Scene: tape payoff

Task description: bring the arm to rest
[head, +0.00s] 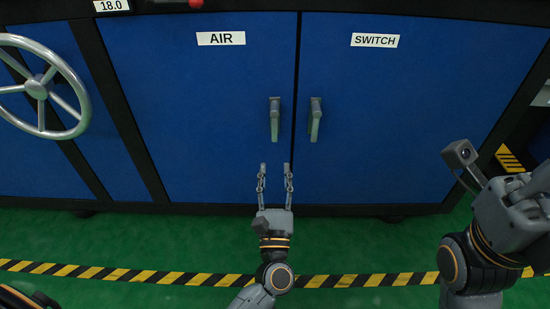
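My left gripper (274,170) is in the lower middle of the head view, in front of the blue cabinet. Its two fingers point up the picture, spread apart, with nothing between them. The fingertips appear below the grey handle of the AIR door (275,120), with a visible gap between them and the handle. My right arm (468,265) is folded at the right edge. Its fingers do not show.
The AIR door (200,120) and the SWITCH door (400,130) look shut. The SWITCH door has its own handle (315,120). A grey handwheel (37,90) is at upper left. Green floor with a yellow-black stripe (180,278) lies in front.

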